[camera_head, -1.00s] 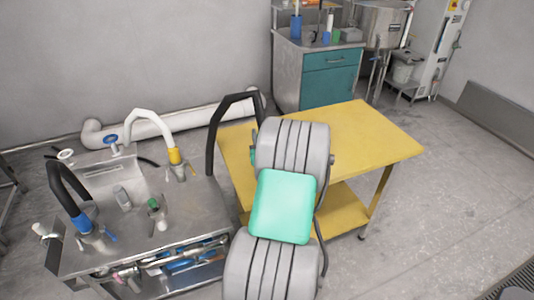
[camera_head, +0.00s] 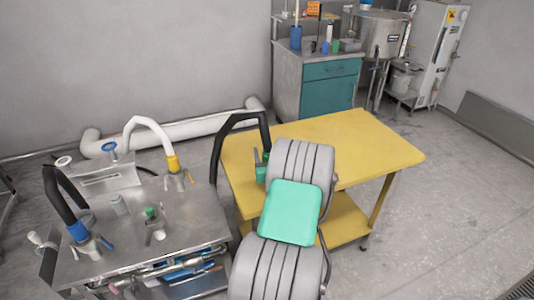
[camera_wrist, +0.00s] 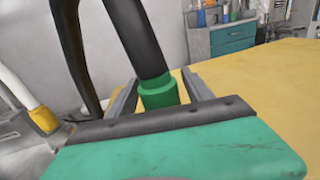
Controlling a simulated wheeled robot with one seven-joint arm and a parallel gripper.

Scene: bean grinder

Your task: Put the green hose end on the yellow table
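The green hose end (camera_wrist: 158,93) is on a black hose that arches up from the steel bench and comes down. My gripper (camera_wrist: 160,78) has one finger on each side of the green hose end and appears shut on it. In the head view the green hose end (camera_head: 261,174) shows beside my grey arm, partly hidden. It is over the left part of the yellow table (camera_head: 370,145), whose bare top also fills the right of the wrist view (camera_wrist: 260,90). I cannot tell whether the hose end touches the tabletop.
The steel bench (camera_head: 125,215) stands to the left, with a white hose (camera_head: 145,122) ending in yellow and a black hose (camera_head: 62,195) ending in blue. A teal-fronted cabinet (camera_head: 328,95) stands behind the yellow table. The right part of the tabletop is clear.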

